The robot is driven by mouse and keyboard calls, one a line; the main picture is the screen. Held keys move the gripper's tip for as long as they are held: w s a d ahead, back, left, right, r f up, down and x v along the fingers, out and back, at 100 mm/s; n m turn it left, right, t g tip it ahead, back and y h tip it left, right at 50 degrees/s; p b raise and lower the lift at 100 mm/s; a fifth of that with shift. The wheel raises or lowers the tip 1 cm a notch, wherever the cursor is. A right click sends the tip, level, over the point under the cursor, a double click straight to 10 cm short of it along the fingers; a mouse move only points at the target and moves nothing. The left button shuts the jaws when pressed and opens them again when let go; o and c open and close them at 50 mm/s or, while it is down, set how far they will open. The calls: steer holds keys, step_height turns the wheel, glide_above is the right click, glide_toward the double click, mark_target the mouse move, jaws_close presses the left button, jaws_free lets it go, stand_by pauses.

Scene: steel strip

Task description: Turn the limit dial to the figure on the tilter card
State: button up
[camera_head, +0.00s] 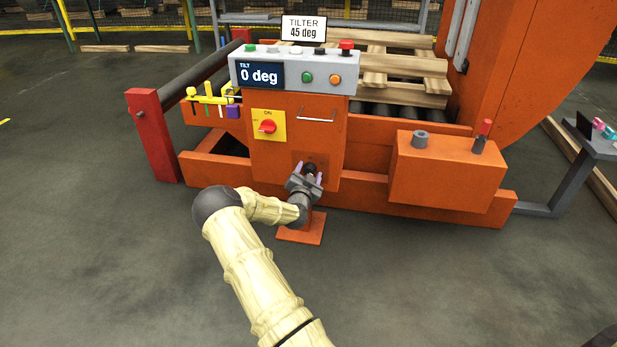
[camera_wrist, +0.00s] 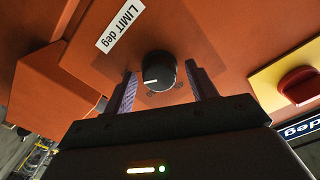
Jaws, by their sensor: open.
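The tilter card (camera_head: 303,28) stands on top of the control box and reads TILTER 45 deg. The black limit dial (camera_wrist: 159,70) is on an orange panel beside a white label (camera_wrist: 120,27) reading LIMIT deg. A white pointer line shows on the dial's face; the figure it marks is not readable. My gripper (camera_wrist: 162,88) is open, with one purple-grey finger on each side of the dial; contact cannot be told. In the head view my gripper (camera_head: 308,178) is at the low front of the orange cabinet, and the dial shows small and dark between the fingers.
The tilt display (camera_head: 261,76) reads 0 deg. A red switch on a yellow plate (camera_head: 268,126) and a metal handle (camera_head: 317,117) are above my gripper. Buttons line the control box (camera_head: 300,90). An orange box (camera_head: 447,172) juts out at right. The floor in front is clear.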

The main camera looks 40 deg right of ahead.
steer(key=shift+c, duration=0.3)
steer(key=c, duration=0.9)
steer(key=shift+c, duration=0.2)
steer(key=shift+n, duration=0.4)
steer(key=n+p, duration=0.2)
steer(key=n, duration=2.1)
steer(key=shift+w+a+f, duration=0.2)
steer(key=shift+f, duration=0.05)
steer(key=shift+n, duration=0.3)
